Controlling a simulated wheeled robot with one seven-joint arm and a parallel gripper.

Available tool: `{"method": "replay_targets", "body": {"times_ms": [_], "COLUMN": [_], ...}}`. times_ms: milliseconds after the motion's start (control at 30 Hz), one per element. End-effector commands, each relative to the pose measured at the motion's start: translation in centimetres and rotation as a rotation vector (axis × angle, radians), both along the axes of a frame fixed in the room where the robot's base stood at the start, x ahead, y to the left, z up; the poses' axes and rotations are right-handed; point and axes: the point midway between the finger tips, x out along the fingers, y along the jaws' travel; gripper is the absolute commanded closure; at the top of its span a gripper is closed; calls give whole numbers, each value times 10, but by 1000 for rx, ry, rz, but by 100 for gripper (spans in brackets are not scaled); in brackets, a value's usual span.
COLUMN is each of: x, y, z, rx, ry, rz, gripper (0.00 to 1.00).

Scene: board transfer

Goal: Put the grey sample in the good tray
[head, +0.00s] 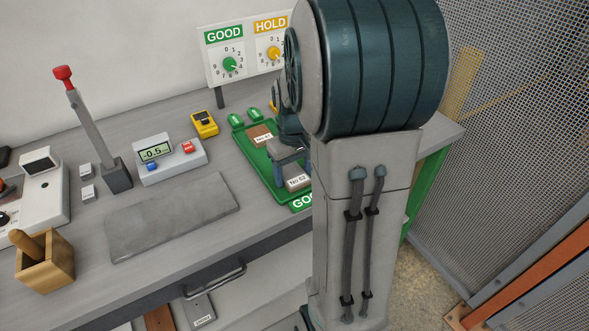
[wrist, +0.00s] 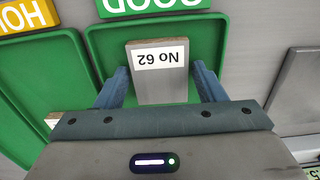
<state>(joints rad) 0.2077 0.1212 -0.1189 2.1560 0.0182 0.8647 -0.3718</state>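The grey sample (wrist: 163,87) is a block with a white "No 62" label and a brownish end edge. It lies inside the green GOOD tray (wrist: 100,38). In the head view its labelled end (head: 297,183) shows near the tray's front end, by the GOOD sign, and my arm hides part of it. My gripper (wrist: 161,66) has its two blue fingers down at either side of the sample. The fingertips are close against its side edges; whether they press on it or stand just clear cannot be told.
A brown sample (head: 262,130) lies in the tray further back. A yellow HOLD label (wrist: 25,15) and another green area adjoin. A grey mat (head: 172,217), a meter box (head: 170,158), a lever (head: 95,130) and a wooden box (head: 45,262) stand on the bench to the left.

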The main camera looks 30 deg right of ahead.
Motion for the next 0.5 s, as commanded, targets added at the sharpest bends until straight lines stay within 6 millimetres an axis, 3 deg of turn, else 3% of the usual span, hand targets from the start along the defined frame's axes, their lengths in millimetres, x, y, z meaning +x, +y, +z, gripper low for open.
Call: {"method": "replay_targets", "body": {"times_ms": [333,500], "x": [0,1], "y": [0,0], "z": [2,20], "rx": [0,-2], "ry": [0,-5], "rz": [0,0], "gripper": [24,24]}}
